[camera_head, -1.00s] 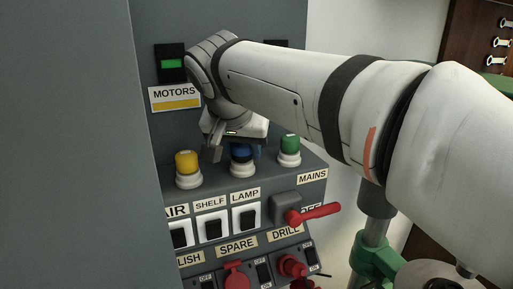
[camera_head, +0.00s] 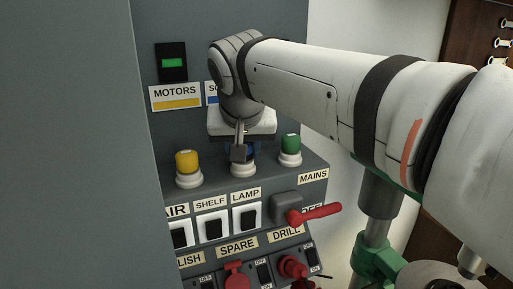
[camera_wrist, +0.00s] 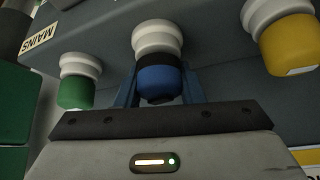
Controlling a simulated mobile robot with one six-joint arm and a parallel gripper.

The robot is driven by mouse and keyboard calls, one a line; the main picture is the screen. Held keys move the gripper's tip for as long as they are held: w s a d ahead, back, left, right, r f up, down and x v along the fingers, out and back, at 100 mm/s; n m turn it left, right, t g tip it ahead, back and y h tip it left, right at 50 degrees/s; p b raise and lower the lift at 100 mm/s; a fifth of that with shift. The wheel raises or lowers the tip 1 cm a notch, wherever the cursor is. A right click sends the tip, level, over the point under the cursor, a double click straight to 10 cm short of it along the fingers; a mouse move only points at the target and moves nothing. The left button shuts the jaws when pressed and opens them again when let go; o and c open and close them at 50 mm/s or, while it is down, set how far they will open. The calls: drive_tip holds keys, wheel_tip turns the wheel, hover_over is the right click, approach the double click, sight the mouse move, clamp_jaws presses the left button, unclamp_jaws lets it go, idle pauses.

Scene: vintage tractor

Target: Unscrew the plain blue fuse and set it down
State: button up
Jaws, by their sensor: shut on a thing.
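The blue fuse (camera_wrist: 160,83) sits in a white socket (camera_wrist: 157,38) on the grey panel, in the middle of the wrist view, with a dark band near the socket. My gripper (camera_wrist: 160,92) is shut on it, with a finger on either side. In the head view my gripper (camera_head: 240,152) points down at the blue fuse (camera_head: 229,150), and a finger hides much of it. The fuse's white socket (camera_head: 243,170) shows just below the finger. I cannot tell whether the fuse has loosened.
A yellow fuse (camera_head: 187,162) stands to the left and a green fuse (camera_head: 291,144) to the right, both close to my gripper. Below are white switches (camera_head: 212,225) and a red MAINS lever (camera_head: 314,213). A MOTORS label (camera_head: 175,96) is on the wall behind.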

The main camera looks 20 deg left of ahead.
idle(0.3)
drive_tip(key=shift+n+y, duration=0.4)
drive_tip(key=shift+n, duration=0.5)
drive_tip(key=shift+a+n+g+y, duration=0.1)
drive_tip(key=shift+n+g+y, duration=0.4)
drive_tip(key=shift+n, duration=0.4)
drive_tip(key=shift+n, duration=0.4)
drive_tip(key=shift+s+a+n+g+y, duration=0.1)
drive_tip(key=shift+n+g+y, duration=0.2)
drive_tip(key=shift+n, duration=0.1)
drive_tip(key=shift+n+g+y, duration=0.3)
drive_tip(key=shift+n+g, duration=0.2)
drive_tip(key=shift+n, duration=0.4)
